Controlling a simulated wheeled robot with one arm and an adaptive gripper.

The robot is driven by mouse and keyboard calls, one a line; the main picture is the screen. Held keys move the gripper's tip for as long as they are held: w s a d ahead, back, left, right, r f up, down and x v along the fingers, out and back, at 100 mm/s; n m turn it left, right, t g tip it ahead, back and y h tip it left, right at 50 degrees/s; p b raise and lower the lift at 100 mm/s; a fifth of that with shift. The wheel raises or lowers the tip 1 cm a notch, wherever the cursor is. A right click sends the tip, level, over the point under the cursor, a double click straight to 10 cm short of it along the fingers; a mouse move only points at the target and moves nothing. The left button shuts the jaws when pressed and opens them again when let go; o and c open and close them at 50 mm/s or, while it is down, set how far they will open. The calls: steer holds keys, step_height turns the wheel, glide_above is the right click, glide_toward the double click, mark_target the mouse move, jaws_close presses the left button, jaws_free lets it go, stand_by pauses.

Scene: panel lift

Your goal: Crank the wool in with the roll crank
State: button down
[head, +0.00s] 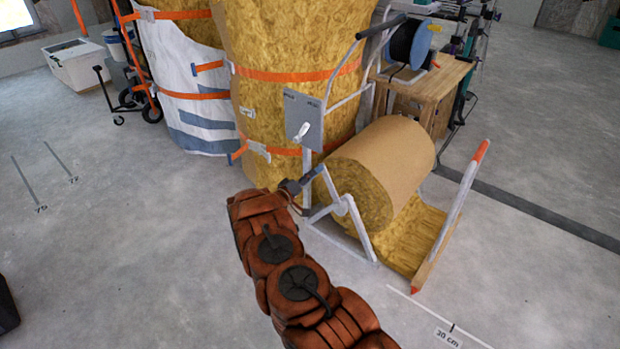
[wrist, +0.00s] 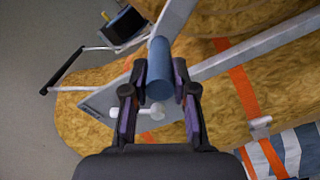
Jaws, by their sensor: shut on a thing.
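The wool roll (head: 385,165) is a thick yellow roll with a brown paper face, mounted on a grey metal stand (head: 350,215). A flat strip of wool (head: 415,235) lies unrolled on the floor to its right. The roll crank has a blue handle (wrist: 159,70), upright between my fingers in the wrist view. My gripper (wrist: 159,88) is shut on this handle. In the head view my gripper (head: 305,184) is at the left end of the roll, and the handle is mostly hidden by it.
Tall wool bales (head: 285,60) with orange straps stand behind the roll. A grey panel (head: 303,118) with a white lever is above my gripper. A bar with orange ends (head: 458,205) lies at the strip's right edge.

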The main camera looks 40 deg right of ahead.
steer(key=shift+s+f, duration=0.2)
steer(key=shift+f, duration=0.2)
steer(key=c, duration=1.3)
jaws_free()
steer(key=o, duration=0.4)
steer(key=shift+w+r, duration=0.1)
steer(key=shift+r, duration=0.05)
steer(key=v, duration=1.2)
steer(key=shift+r, duration=0.1)
